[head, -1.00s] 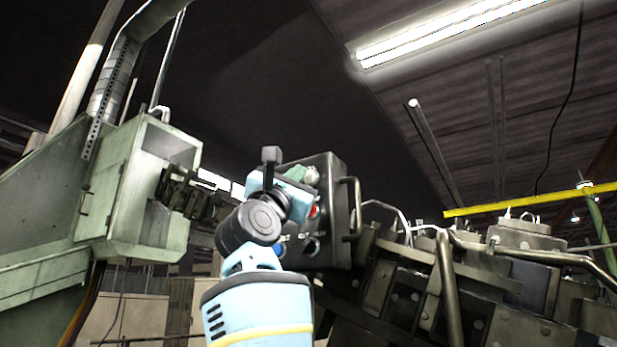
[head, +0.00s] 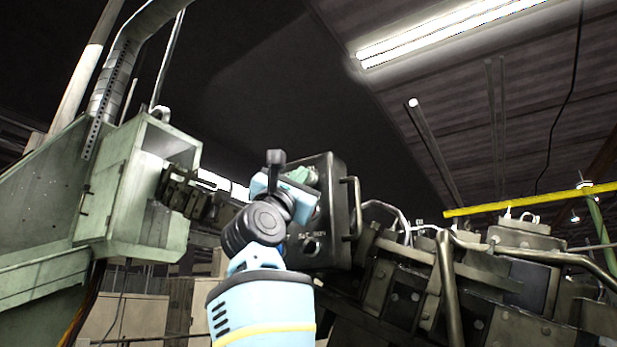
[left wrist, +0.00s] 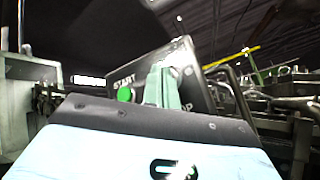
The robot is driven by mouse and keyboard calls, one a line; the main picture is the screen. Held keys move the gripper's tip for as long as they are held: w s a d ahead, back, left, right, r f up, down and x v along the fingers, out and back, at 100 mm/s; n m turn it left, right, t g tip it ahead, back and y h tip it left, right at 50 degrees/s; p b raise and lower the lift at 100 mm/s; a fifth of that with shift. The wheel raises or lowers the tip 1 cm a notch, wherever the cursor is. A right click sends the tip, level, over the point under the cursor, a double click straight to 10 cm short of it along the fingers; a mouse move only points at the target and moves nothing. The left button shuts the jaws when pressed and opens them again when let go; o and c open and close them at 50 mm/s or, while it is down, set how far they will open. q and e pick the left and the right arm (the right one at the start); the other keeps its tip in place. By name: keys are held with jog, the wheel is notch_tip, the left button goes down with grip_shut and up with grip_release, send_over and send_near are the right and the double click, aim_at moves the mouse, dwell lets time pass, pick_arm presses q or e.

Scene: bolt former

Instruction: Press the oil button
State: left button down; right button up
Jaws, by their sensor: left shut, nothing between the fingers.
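The black control box (head: 336,205) stands in the middle of the head view, tilted, with its face partly behind my left arm. A dark round control (head: 312,246) and small white lettering show low on it; I cannot read which is the oil button. In the left wrist view the box (left wrist: 197,92) has a green button (left wrist: 124,94) under the word START. My left gripper (head: 302,175) is in front of the upper part of the box, its pale green fingers shut and empty. The fingers (left wrist: 163,86) also cover the middle of the panel in the wrist view; contact cannot be told. My right gripper is not in view.
A pale green machine cabinet (head: 120,205) stands at the left. A metal handle (head: 351,208) sticks out on the box's right side. Dark machinery with bent pipes (head: 448,285) fills the right. A yellow bar (head: 515,202) crosses behind it.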

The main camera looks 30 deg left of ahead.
pick_arm(q)
jog(key=shift+w, duration=0.35)
dwell(0.6)
jog(key=shift+s, duration=0.8)
jog(key=shift+s, duration=0.15)
jog(key=shift+s+a, duration=0.2)
jog(key=shift+s, duration=2.2)
